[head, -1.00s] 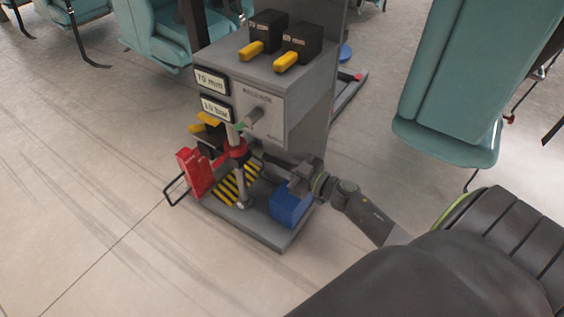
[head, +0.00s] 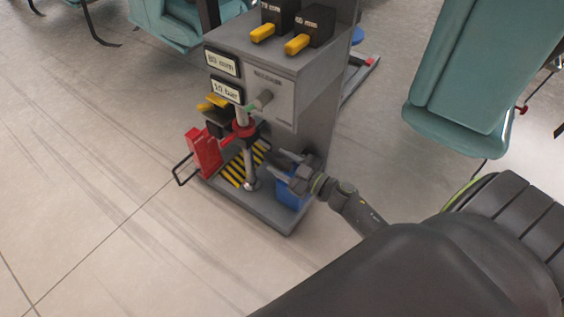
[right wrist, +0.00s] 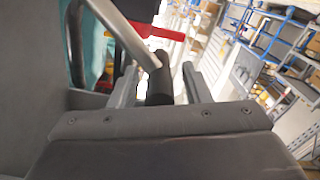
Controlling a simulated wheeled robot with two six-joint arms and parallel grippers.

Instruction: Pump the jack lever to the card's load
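The jack station is a grey cabinet (head: 262,88) on a low base plate. Its upper display (head: 222,63) seems to read 80 mm and its lower display (head: 227,91) 10 bar. A silver post (head: 246,165) with a red collar (head: 240,131) stands beside yellow-black stripes. My right gripper (head: 281,165) is at the cabinet's lower right front, fingers pointing left. In the right wrist view, a silver lever bar (right wrist: 128,38) ends in a black grip (right wrist: 160,84) between the fingers, with gaps visible on both sides. The lever is hard to make out in the head view. My left gripper is out of view.
A red block (head: 204,152) with a wire loop stands at the base's left. A blue box (head: 291,194) is below my right gripper. Yellow-handled black blocks (head: 308,27) sit on top. A teal seat (head: 460,75) is at right; the floor at left is clear.

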